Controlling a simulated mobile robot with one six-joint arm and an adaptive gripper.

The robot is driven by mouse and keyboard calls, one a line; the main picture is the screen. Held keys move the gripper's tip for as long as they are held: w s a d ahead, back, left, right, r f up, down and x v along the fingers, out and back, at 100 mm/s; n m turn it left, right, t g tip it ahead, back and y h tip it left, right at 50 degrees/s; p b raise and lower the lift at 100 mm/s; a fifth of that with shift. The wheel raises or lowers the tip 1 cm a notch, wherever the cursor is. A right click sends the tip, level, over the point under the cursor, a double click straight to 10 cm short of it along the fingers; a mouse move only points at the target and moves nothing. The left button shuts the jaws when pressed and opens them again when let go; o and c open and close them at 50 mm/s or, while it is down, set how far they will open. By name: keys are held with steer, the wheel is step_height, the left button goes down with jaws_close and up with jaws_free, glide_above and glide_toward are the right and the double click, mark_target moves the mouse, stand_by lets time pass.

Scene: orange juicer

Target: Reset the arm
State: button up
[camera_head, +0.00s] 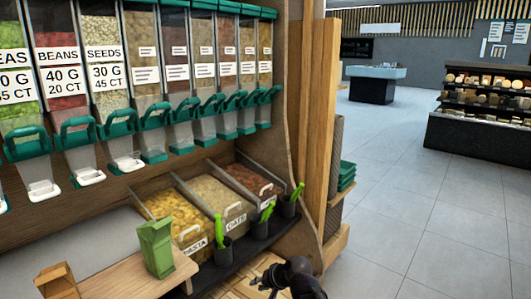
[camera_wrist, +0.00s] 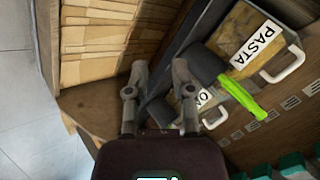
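My gripper (camera_wrist: 159,66) shows in the wrist view with its two grey fingers apart and nothing between them. Beyond the fingertips are a dark shelf edge and a row of brown folded stacks (camera_wrist: 98,45), and the fingers appear apart from both. In the head view a dark part of my arm (camera_head: 294,277) shows at the bottom centre, in front of the bins. The fingers are not clear there.
A green bag (camera_head: 155,248) stands on a wooden board, with a brown block-like item (camera_head: 57,281) at its left. Bins of pasta (camera_head: 178,216) and oats (camera_head: 222,199), green-handled scoops (camera_head: 220,232) and wall dispensers (camera_head: 118,125) are close by. Open tiled floor (camera_head: 400,200) lies right.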

steer(key=s+d+f+n+g+h+p, duration=0.1)
steer(key=s+d+f+g+h, duration=0.25)
steer(key=d, duration=0.65)
steer(key=s+d+n+g+h, duration=0.1)
steer(key=s+d+g+h, duration=0.1)
steer(key=s+d+h, duration=0.5)
step_height(320, 180, up, 32)
steer(key=w+d+y+p, duration=0.1)
steer(key=d+y+p, duration=0.1)
steer(key=p, duration=3)
steer(key=shift+y+p, duration=0.4)
steer(key=shift+y, duration=0.35)
steer(key=shift+r+t, duration=0.1)
steer(key=shift+t, duration=0.15)
